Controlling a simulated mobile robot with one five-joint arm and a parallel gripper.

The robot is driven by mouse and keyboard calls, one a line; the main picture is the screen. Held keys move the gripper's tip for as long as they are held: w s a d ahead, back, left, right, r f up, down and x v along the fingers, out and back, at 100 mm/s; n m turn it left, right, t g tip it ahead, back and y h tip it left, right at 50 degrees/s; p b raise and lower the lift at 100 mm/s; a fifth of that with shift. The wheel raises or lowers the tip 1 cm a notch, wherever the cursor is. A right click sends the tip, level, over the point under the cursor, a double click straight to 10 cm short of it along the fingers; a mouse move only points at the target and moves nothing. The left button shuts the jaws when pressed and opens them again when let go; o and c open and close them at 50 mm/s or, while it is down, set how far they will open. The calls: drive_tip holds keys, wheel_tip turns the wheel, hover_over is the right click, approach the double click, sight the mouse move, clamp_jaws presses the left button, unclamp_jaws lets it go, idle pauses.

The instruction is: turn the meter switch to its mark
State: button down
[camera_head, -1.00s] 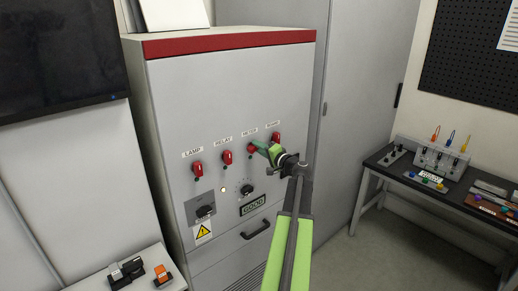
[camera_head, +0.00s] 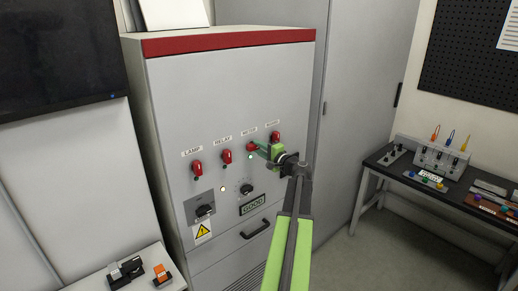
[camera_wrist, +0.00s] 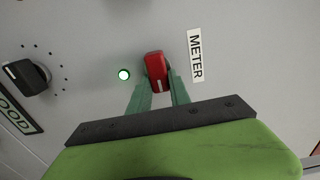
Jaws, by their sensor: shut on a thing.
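The meter switch is a red knob (camera_wrist: 157,70) with a white line, beside the METER label (camera_wrist: 195,56) in the wrist view. My gripper (camera_wrist: 159,86) is shut on this knob, one green finger on each side. A lit green-white lamp (camera_wrist: 124,74) sits just left of the knob there. In the head view the red meter knob (camera_head: 251,147) shows at my gripper's tip (camera_head: 256,146), and the lit green lamp (camera_head: 250,157) is just below it. Any mark on the panel for this switch is too small to make out.
The cabinet (camera_head: 220,90) also has red switches labelled LAMP (camera_head: 197,168), RELAY (camera_head: 226,157) and another (camera_head: 275,138) at right. A bench (camera_head: 440,181) stands at right.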

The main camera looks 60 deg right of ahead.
drive_tip(key=c, duration=1.2)
unclamp_jaws()
drive_tip(key=v, duration=1.7)
drive_tip(key=shift+s, duration=0.2)
drive_tip(key=shift+s, duration=0.1)
